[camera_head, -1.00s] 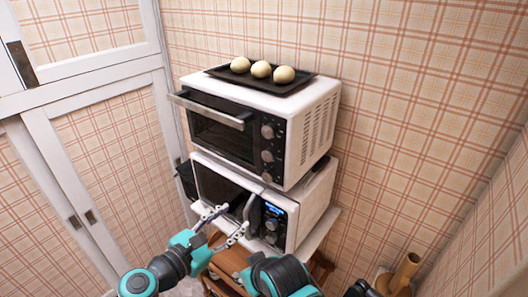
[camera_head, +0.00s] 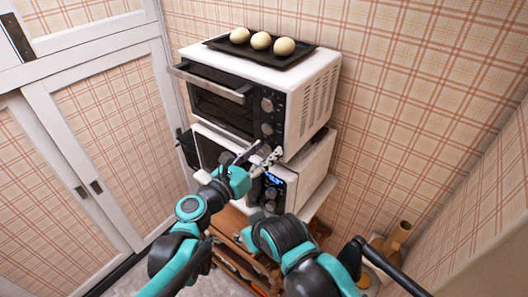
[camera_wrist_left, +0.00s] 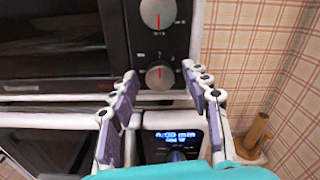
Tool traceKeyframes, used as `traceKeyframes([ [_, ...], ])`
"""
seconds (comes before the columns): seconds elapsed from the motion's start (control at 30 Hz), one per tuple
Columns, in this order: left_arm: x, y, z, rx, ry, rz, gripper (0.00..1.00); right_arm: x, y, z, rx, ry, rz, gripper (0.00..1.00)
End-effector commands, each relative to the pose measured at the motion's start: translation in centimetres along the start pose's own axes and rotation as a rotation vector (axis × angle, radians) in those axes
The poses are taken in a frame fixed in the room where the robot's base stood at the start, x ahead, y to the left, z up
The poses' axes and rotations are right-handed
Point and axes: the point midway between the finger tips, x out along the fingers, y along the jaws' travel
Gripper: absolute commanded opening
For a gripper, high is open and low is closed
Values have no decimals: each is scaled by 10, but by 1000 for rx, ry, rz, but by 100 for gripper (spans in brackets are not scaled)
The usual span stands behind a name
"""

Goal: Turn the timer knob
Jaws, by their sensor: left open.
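The white toaster oven (camera_head: 312,100) stands on top of a white microwave (camera_head: 312,175). Its black front panel carries a vertical column of round grey knobs. The upper knob (camera_head: 268,104) and middle knob (camera_head: 267,129) show in the head view; the lowest is covered by my left gripper (camera_head: 267,153). In the left wrist view, the lowest knob (camera_wrist_left: 160,77), with a red pointer mark, sits between the fingertips of my open left gripper (camera_wrist_left: 159,74), with gaps on both sides. Another knob (camera_wrist_left: 157,13) is above it. My right gripper is not in view.
A black tray (camera_head: 222,42) with three pale buns lies on the oven. The oven's door handle (camera_head: 210,84) juts out at left. The microwave's lit display (camera_wrist_left: 176,136) is just below the gripper. Plaid wall is to the right; a wooden cylinder (camera_head: 397,236) stands lower right.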

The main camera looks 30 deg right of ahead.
Motion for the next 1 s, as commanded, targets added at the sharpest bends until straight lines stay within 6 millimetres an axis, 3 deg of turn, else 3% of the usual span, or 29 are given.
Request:
traceKeyframes([
  [0.17,0,0,0,1,0,0,45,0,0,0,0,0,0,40],
  [0.33,0,0,0,1,0,0,0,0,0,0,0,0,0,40],
  [0.73,0,0,0,43,0,0,0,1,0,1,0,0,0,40],
  [1.0,-1,0,-1,209,0,0,0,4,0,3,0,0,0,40],
])
